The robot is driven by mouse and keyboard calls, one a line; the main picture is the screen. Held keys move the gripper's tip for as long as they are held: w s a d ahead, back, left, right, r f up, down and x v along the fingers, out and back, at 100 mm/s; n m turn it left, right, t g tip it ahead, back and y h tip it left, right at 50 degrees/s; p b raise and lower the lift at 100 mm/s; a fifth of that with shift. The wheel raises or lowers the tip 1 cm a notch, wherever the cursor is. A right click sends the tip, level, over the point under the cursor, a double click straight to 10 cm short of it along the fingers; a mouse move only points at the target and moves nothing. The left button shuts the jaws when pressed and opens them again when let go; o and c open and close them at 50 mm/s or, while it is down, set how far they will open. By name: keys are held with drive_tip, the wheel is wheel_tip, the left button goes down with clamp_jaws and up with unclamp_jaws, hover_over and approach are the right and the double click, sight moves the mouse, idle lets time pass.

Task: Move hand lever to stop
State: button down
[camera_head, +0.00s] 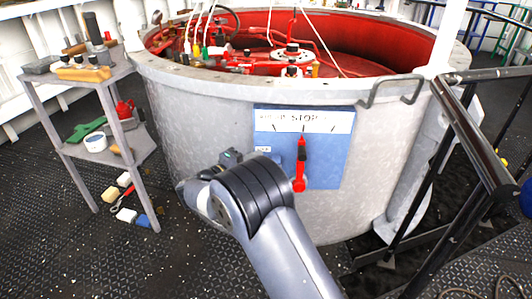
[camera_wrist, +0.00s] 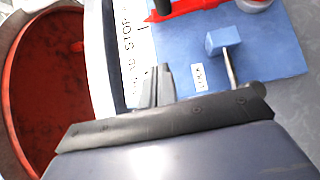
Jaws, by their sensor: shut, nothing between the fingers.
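The hand lever (camera_head: 301,165) is red with a dark section, on a blue panel (camera_head: 330,172) fixed to the grey drum. It stands nearly upright, its pointed tip just below the middle mark under the word STOP on the white scale (camera_head: 290,121). In the wrist view the red lever (camera_wrist: 190,8) is at the top edge, partly cut off. My gripper (camera_wrist: 155,84) is shut and empty, beside the panel near the scale and apart from the lever. In the head view my wrist largely hides it, left of the panel.
A grey shelf (camera_head: 115,72) with tools stands at left. A black railing (camera_head: 485,150) is at right. A metal handle (camera_head: 395,79) projects from the drum rim.

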drive_tip(key=shift+w+d+r+b, duration=0.1)
drive_tip(key=shift+w+d+b, duration=0.4)
drive_tip(key=shift+w+d, duration=0.85)
drive_tip(key=shift+w+d+f+b, duration=0.1)
drive_tip(key=shift+w+d+b, duration=0.55)
drive_tip(key=shift+d, duration=1.25)
drive_tip(key=shift+w+d+r+b, duration=0.1)
drive_tip(key=shift+w+d+b, duration=0.3)
drive_tip(key=shift+w+d, duration=1)
drive_tip(key=shift+s+d, duration=0.25)
drive_tip(key=shift+d+b, duration=0.45)
drive_tip(key=shift+d, duration=0.2)
